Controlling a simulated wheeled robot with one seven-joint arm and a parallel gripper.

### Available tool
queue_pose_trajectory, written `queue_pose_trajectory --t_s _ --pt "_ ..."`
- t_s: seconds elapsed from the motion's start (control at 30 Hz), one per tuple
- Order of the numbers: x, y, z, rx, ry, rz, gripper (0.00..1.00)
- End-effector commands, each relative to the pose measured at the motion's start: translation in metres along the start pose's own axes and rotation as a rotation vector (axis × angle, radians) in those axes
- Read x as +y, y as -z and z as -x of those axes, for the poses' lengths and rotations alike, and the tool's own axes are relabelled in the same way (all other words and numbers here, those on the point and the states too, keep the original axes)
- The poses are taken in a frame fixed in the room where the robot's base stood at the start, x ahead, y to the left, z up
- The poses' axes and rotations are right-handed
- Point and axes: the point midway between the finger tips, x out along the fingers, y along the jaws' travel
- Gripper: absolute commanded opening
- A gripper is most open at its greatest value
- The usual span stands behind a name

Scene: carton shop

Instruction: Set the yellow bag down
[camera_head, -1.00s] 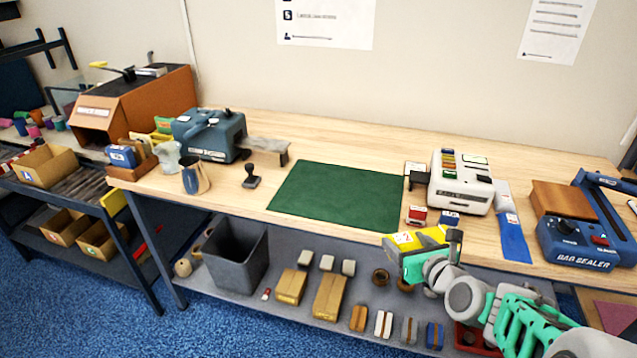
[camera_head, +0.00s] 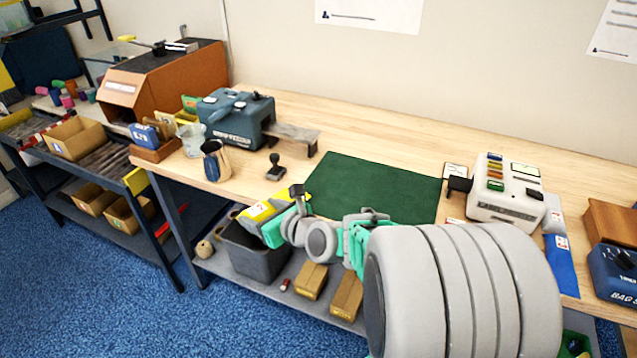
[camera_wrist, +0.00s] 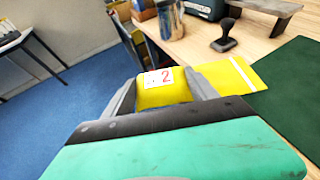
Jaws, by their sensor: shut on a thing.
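The yellow bag (camera_head: 265,209) is in my gripper (camera_head: 290,212), just in front of the table's front edge and left of the green mat (camera_head: 372,188). In the wrist view the bag (camera_wrist: 165,96) sits between the two grey fingers of my gripper (camera_wrist: 170,88), with a white label reading a red "2".
A metal jug (camera_head: 216,162), a stamp (camera_head: 276,168) and a blue-grey machine (camera_head: 238,118) stand on the table near the bag. The green mat is bare. A white label machine (camera_head: 506,192) stands to the right. Small cartons (camera_head: 312,280) lie on the lower shelf.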

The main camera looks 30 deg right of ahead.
Motion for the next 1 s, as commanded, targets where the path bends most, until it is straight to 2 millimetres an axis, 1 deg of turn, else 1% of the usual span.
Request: queue_pose_trajectory --t_s 0.07,0.17,0.2,0.27,0.3,0.37,0.4,0.47,0.5,0.6,0.7,0.77,0.83,0.87,0.93,1.0 --pt "-0.013 0.001 0.007 0.001 0.02 -0.01 0.18" --pt "-0.041 0.004 0.024 0.002 0.06 -0.028 0.18" --pt "-0.056 0.006 0.034 0.002 0.081 -0.038 0.18" --pt "-0.079 0.009 0.053 0.001 0.116 -0.052 0.18" --pt "-0.095 0.012 0.068 0.001 0.14 -0.062 0.18" --pt "-0.118 0.016 0.092 0.0 0.178 -0.078 0.18" --pt "-0.133 0.018 0.111 0.0 0.204 -0.089 0.18" --pt "-0.154 0.022 0.141 -0.001 0.246 -0.105 0.18" --pt "-0.166 0.025 0.161 -0.001 0.273 -0.115 0.18" --pt "-0.187 0.03 0.206 -0.001 0.33 -0.137 0.18" --pt "-0.198 0.034 0.236 -0.001 0.367 -0.151 0.18" --pt "-0.2 0.035 0.246 -0.001 0.378 -0.156 0.18" --pt "-0.204 0.037 0.247 -0.001 0.382 -0.159 0.18" --pt "-0.206 0.038 0.244 -0.001 0.381 -0.159 0.18" --pt "-0.213 0.04 0.23 0.0 0.376 -0.158 0.18" --pt "-0.225 0.043 0.211 0.0 0.374 -0.158 0.18"
